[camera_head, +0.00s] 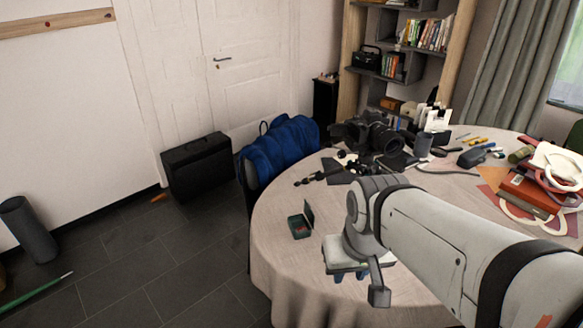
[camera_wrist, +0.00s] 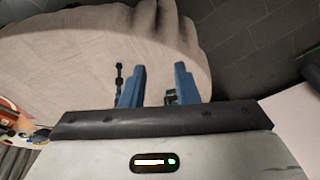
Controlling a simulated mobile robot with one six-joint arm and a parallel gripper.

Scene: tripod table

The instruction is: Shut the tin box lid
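A small dark green tin box (camera_head: 299,227) sits near the left edge of the round table. Its lid (camera_head: 309,213) stands up on the box's right side, so the box is open. Something reddish shows inside it. My gripper (camera_head: 350,276) is over the table, to the right of the box and nearer the camera, apart from it. In the wrist view its two blue fingers (camera_wrist: 158,72) are spread with a gap between them and hold nothing. A small dark green piece (camera_wrist: 171,97) shows beside the right finger, mostly hidden; I cannot tell whether it is the box.
The table (camera_head: 277,262) has a pale cloth and is bare around the box. A camera (camera_head: 372,133) and other black gear lie farther back. Red books (camera_head: 527,194) and papers lie at the right. A blue bag (camera_head: 280,147) is beside the table's far left edge.

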